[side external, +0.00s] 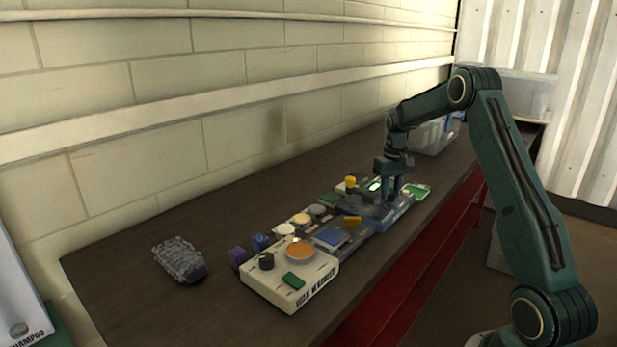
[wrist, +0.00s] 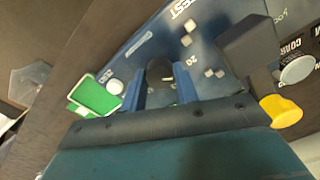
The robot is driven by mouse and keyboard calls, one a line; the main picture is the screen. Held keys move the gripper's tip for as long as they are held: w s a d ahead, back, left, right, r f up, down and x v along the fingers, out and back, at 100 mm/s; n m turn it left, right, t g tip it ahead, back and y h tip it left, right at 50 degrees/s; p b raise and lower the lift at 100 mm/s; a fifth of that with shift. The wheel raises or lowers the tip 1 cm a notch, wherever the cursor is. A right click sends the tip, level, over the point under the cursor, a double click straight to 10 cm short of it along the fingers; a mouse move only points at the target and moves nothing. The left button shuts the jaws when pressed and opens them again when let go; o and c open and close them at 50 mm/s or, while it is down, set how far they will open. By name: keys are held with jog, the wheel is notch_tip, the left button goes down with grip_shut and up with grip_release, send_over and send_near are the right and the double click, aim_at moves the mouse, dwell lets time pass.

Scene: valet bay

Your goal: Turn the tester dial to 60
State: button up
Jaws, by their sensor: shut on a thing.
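The tester is a blue panel (wrist: 205,30) with white "TEST" lettering and small pale marks, one reading 20. It also shows in the side view (side external: 399,212), partly behind my gripper. The tester dial is a dark rounded knob (wrist: 160,73) in the wrist view, between my finger tips. My gripper (wrist: 163,86) is shut on this dial, with one blue finger on each side. In the side view my gripper (side external: 391,194) points down onto the tester. The dial's pointer and exact reading are hidden by the fingers.
A cream wax warmer (side external: 262,290) stands at the near end of the bench. A yellow knob (wrist: 281,110) and a green-faced piece (wrist: 97,97) flank my gripper. A grey crumpled bundle (side external: 180,262) lies left; a clear bin (side external: 435,137) stands behind. The bench's left part is mostly free.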

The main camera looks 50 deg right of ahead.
aim_at(390, 192)
jog(key=m, duration=0.5)
jog(key=shift+m, duration=0.3)
jog(key=m, duration=0.5)
jog(key=shift+m, duration=0.3)
jog(key=o, duration=1)
jog(key=shift+r, duration=6.95)
